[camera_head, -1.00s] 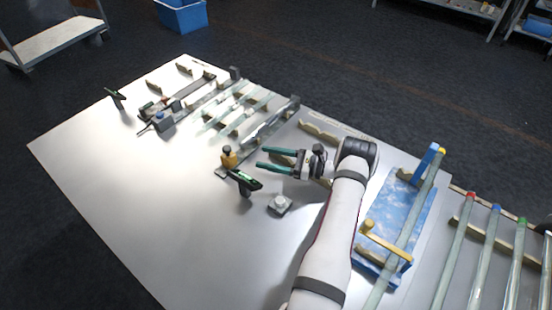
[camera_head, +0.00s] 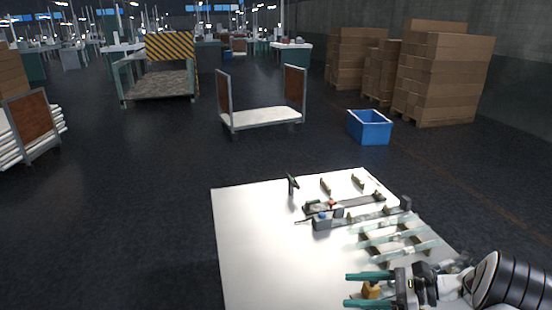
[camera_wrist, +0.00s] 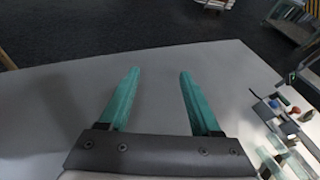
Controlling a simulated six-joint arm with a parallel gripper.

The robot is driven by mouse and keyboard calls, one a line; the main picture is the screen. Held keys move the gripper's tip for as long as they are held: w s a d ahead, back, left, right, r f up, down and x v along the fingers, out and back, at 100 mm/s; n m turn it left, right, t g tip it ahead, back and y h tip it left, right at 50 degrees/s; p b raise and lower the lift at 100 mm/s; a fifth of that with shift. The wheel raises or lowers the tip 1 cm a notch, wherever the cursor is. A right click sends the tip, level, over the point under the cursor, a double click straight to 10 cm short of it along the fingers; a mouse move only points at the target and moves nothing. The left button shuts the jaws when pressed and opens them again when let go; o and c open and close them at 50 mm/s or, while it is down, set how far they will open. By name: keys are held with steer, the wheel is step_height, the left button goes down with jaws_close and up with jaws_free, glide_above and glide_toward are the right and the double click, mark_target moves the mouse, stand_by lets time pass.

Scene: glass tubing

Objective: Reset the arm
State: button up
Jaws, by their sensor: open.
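My gripper (camera_head: 368,290) has two green fingers and is at the bottom right of the head view, pointing left over the white table (camera_head: 255,245). The fingers are apart with nothing between them. In the wrist view my gripper (camera_wrist: 157,85) is open, and only bare table (camera_wrist: 60,95) and dark floor lie beyond the fingertips. Part of my arm shows at the right edge of the head view; the rest is out of frame.
Glass tubes on a rack (camera_head: 395,238) and a dark rail fixture (camera_head: 345,210) stand on the table's right side. The table's left side is clear. A blue bin (camera_head: 369,127) stands on the floor beyond.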

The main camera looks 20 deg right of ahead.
steer(key=s+a+r+n+g+h, duration=0.1)
steer(key=s+a+r+n+g, duration=0.25)
steer(key=a, duration=0.45)
steer(key=s+a+r+n+g+h, duration=0.1)
steer(key=s+a+r+n+g, duration=0.25)
steer(key=a, duration=0.45)
steer(key=s+a+n+h, duration=0.3)
steer(key=s+n+h, duration=0.1)
steer(key=s, duration=0.4)
steer(key=s+a+f+n+g+h, duration=0.1)
steer(key=s+a+n+h, duration=0.2)
steer(key=s+n, duration=0.3)
steer(key=s+a, duration=0.1)
steer(key=s, duration=0.1)
steer(key=shift+s+h, duration=0.35)
steer(key=shift+h, duration=0.05)
